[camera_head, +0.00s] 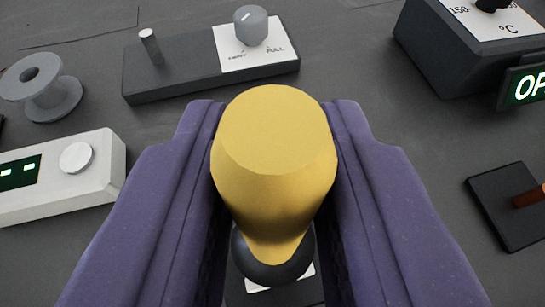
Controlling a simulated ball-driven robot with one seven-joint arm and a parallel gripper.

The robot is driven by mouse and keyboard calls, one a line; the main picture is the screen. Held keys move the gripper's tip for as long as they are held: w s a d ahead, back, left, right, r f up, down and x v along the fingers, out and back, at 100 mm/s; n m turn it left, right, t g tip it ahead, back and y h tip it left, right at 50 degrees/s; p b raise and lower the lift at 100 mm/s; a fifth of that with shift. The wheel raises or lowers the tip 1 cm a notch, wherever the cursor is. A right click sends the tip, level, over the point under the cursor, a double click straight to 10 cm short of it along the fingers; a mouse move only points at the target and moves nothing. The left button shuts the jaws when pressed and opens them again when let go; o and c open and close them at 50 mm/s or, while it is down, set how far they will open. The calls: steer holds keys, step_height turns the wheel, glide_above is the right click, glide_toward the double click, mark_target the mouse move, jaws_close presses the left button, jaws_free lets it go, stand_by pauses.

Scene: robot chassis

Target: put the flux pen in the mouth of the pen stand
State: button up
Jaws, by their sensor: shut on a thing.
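My gripper (272,150) comes up from the bottom of the view, its two purple fingers shut on a yellow piece, which looks like the flux pen (276,135). I see its blunt, flat end face, and its body narrows downward between the fingers. A dark rounded thing (272,270) shows below the pen, above a dark base with a white patch. It may be the pen stand, but its mouth is hidden. I cannot tell whether the pen touches it or is inside it.
A dark box with a grey knob (251,25) lies at the back. A grey spool (42,86) and a white device with a dial (77,158) are at left. A dark °C unit (450,55), a green-lit sign (527,88) and a dark plate (500,215) are at right.

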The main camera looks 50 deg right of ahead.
steer(key=shift+f+b, duration=0.65)
steer(key=shift+f, duration=0.25)
steer(key=o, duration=1.1)
steer(key=shift+c, duration=0.2)
steer(key=p+v, duration=0.3)
steer(key=v, duration=0.5)
steer(key=shift+d, duration=0.1)
step_height(320, 180, up, 10)
steer(key=p, duration=0.9)
